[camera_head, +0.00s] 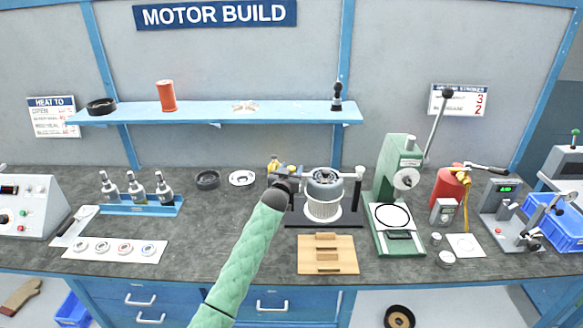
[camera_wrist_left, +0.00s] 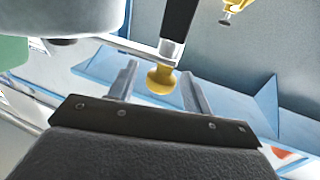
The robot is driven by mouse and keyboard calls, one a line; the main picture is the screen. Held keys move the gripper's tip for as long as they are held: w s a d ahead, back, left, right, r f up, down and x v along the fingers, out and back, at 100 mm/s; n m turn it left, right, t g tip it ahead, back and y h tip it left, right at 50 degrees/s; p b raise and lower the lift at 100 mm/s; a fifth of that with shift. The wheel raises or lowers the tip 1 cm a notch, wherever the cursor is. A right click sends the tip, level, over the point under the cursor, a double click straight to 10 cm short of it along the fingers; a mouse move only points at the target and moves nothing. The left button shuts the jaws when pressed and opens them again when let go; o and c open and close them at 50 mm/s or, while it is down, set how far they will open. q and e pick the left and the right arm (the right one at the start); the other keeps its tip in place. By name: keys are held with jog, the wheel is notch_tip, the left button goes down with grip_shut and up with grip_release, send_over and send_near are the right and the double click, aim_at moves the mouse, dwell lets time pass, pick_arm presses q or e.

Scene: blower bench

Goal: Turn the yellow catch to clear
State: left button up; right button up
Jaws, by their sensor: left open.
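A yellow knob (camera_wrist_left: 161,78), which looks like the catch, sits at the lower end of a dark post in the left wrist view. It lies between the two grey fingers of my left gripper (camera_wrist_left: 158,84), which is open. I cannot tell whether a finger touches it. In the head view my left gripper (camera_head: 280,168) is at the left side of the motor fixture (camera_head: 323,219), and a little yellow shows beside it. My gripper hides most of the catch there, so its turn angle is unclear. The grey and white motor (camera_head: 324,208) stands upright in the fixture. My right gripper is not in view.
A second yellow piece (camera_wrist_left: 230,10) shows at the top of the wrist view. A wooden block (camera_head: 328,255) lies in front of the fixture, and a green press (camera_head: 395,190) stands to its right. Black and white rings lie behind left.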

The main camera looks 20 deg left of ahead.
pick_arm(q)
jog(key=shift+w, duration=0.15)
grip_shut()
jog(key=shift+a, duration=0.1)
